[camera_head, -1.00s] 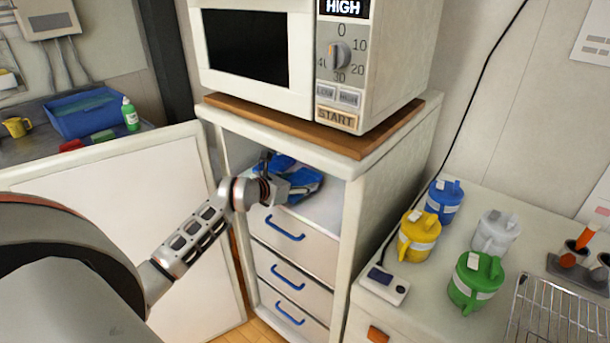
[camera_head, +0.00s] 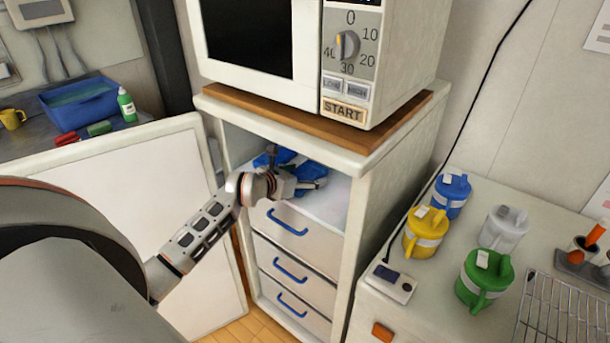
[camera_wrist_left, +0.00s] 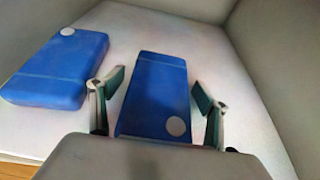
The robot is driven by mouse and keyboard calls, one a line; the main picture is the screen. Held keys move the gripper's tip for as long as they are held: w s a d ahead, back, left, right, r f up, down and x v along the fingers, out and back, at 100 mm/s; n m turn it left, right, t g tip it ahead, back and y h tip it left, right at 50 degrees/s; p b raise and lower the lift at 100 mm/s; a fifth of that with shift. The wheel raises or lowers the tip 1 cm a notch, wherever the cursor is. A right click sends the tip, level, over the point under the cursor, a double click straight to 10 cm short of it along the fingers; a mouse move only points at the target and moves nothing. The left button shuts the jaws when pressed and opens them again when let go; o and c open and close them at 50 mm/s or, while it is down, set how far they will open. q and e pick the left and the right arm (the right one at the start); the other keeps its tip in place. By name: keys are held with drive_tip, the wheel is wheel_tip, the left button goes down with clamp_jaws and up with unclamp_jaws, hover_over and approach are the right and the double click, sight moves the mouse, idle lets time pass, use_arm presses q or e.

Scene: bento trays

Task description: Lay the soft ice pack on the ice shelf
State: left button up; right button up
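Two blue packs, each with a pale round spot, lie on the pale shelf (camera_head: 325,208) in the open bay under the microwave. In the left wrist view one pack (camera_wrist_left: 155,85) lies between the fingers of my left gripper (camera_wrist_left: 158,82), with a gap on both sides. The other pack (camera_wrist_left: 62,68) lies to the left, outside the fingers. In the head view my left gripper (camera_head: 290,185) reaches into the bay and partly hides the blue packs (camera_head: 312,171). It is open. I cannot tell from looks which pack is soft. My right gripper is not in view.
The microwave (camera_head: 345,75) stands on a wooden board (camera_head: 300,120) above the bay. Side walls close in the shelf, and drawers with blue handles (camera_head: 290,270) are below. A white open door (camera_head: 110,190) stands at left. Coloured mugs (camera_head: 425,235) stand on the right counter.

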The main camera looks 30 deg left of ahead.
use_arm(q)
drive_tip(key=shift+r, duration=0.1)
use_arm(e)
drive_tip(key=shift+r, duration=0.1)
use_arm(q)
drive_tip(key=shift+s+r, duration=0.1)
drive_tip(key=v, duration=1.1)
drive_tip(key=shift+s, duration=0.4)
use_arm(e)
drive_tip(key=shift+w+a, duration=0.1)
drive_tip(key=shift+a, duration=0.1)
use_arm(q)
drive_tip(key=shift+r, duration=0.1)
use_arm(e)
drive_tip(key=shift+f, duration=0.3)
